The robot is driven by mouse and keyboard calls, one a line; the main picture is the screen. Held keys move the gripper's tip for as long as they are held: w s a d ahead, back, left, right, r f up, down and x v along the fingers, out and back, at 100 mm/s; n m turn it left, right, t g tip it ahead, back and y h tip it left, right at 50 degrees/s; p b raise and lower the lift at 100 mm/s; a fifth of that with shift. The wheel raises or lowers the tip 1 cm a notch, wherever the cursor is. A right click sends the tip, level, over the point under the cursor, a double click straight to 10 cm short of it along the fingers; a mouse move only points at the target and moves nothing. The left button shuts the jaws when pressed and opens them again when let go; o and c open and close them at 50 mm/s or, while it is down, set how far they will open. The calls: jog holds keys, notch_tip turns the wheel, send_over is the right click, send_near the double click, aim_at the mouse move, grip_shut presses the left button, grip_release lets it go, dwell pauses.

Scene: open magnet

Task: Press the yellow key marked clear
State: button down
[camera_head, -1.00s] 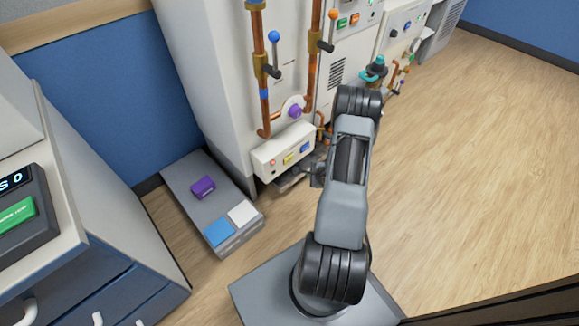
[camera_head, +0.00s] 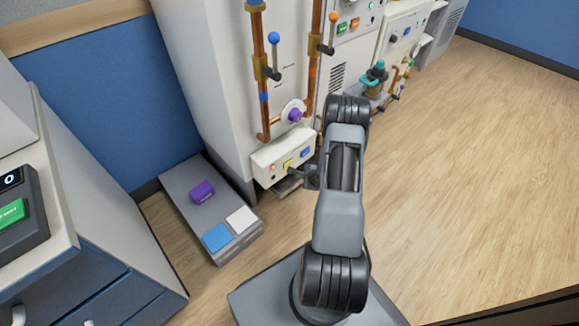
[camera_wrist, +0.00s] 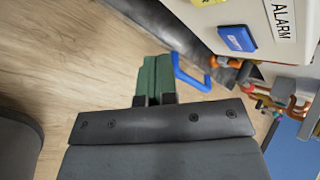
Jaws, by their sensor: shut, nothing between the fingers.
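The yellow key (camera_head: 288,164) is on the front of a low white panel box (camera_head: 266,160), between an orange lamp and a blue key (camera_head: 305,153). In the wrist view only a sliver of the yellow key (camera_wrist: 205,2) shows at the top edge, with the blue key (camera_wrist: 237,38) below it. Its lettering is not readable. My gripper (camera_wrist: 155,62) has green fingers that are shut and empty. It is apart from the keys, below and left of them in the wrist view. In the head view its tip is small and dark near the panel, so the gap is hard to judge.
An ALARM label (camera_wrist: 283,18) is on the white box beside the blue key. A blue handle (camera_wrist: 190,75) lies just right of my fingers in the wrist view. Open wood floor (camera_head: 470,170) is right.

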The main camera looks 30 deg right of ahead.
jog(key=shift+w+a, duration=0.2)
jog(key=shift+w, duration=1)
jog(key=shift+w+a, duration=0.2)
jog(key=shift+w, duration=0.95)
jog(key=shift+w, duration=0.25)
jog(key=shift+w, duration=0.2)
jog(key=shift+w+a, duration=0.15)
jog(key=shift+w, duration=0.25)
dwell(1.0)
jog(key=shift+s+p, duration=0.15)
jog(key=shift+p, duration=0.2)
jog(key=shift+s+p, duration=0.3)
jog(key=shift+s, duration=0.4)
jog(key=shift+s+d+p, duration=0.2)
jog(key=shift+s+p, duration=0.1)
jog(key=shift+s, duration=0.5)
jog(key=shift+s+d+p, duration=0.2)
jog(key=shift+s+p, duration=0.05)
jog(key=shift+s, duration=0.6)
jog(key=shift+s+d+p, duration=0.2)
jog(key=shift+s+p, duration=0.1)
jog(key=shift+s, duration=0.5)
